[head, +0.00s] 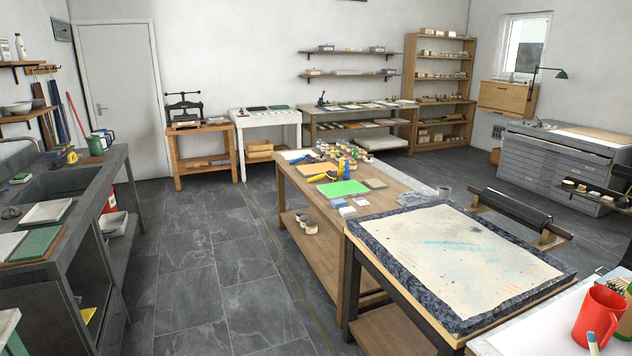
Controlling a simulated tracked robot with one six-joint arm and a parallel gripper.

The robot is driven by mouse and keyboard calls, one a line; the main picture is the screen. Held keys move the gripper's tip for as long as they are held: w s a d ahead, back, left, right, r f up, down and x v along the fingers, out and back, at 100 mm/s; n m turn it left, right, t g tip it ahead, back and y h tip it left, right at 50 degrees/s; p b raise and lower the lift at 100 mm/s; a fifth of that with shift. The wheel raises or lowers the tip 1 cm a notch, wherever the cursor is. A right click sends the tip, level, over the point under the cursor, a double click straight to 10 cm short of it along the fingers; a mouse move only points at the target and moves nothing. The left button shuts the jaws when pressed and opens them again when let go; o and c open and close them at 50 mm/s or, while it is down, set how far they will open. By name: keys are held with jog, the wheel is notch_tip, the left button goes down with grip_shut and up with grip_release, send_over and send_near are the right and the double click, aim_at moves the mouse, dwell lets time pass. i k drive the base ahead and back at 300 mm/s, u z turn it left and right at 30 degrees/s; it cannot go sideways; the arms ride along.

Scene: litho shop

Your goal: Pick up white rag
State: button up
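I cannot make out a white rag for certain. A flat white piece (297,155) lies at the far left corner of the long wooden table (345,240); I cannot tell if it is cloth or paper. A grey, crumpled-looking patch (413,198) lies on the same table, just behind the large stone slab. Small white pieces (360,201) lie near the table's near left edge. My gripper is not in view.
The stone slab (450,255) on its stand fills the near right, with a red mug (598,318) beside it. A sink counter (70,220) runs along the left. The slate floor (205,255) between counter and table is clear.

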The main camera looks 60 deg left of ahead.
aim_at(350, 211)
jog(key=u, duration=2.1)
